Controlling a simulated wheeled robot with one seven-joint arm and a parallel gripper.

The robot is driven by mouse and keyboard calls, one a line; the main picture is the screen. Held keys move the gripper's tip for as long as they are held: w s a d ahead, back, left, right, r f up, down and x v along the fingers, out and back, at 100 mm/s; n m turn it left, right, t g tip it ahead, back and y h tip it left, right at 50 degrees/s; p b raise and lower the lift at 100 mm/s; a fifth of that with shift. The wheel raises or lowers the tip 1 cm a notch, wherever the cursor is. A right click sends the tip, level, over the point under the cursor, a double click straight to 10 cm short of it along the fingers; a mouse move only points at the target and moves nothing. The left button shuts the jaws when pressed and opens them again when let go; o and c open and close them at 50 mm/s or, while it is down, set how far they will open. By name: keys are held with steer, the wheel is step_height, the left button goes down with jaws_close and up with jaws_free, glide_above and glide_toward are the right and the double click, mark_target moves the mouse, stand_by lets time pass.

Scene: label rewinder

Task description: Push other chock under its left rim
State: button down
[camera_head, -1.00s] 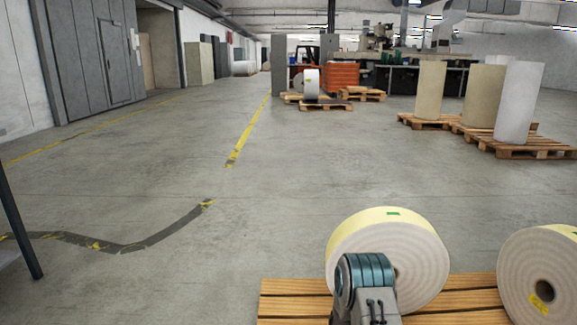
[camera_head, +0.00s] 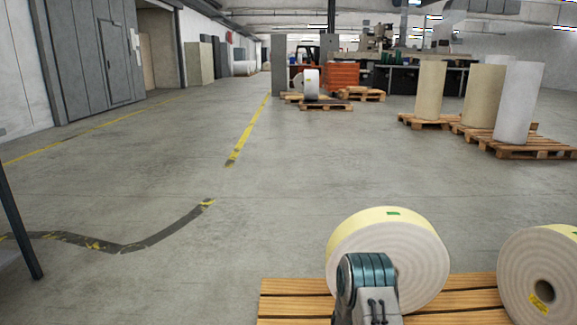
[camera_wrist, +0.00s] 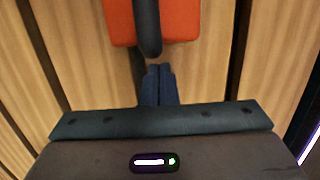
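In the wrist view an orange chock (camera_wrist: 183,20) lies on wooden boards at the top, partly cut off by the frame. A dark rounded bar (camera_wrist: 147,28) runs across it. My gripper (camera_wrist: 160,69) has its two dark blue fingers together. Their tips are just short of the bar's near end, with nothing visible between them. In the head view a large cream roll (camera_head: 421,262) stands on its rim on a wooden pallet (camera_head: 290,289), partly behind my arm. The chock, the fingers and the roll's left rim at the boards are hidden there by my arm.
A second roll (camera_head: 541,265) with a yellow label stands at the right edge. Dark gaps run between the pallet boards. Grey floor to the left is open. Tall rolls (camera_head: 430,90) on pallets stand far right.

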steer(key=shift+d, duration=3.8)
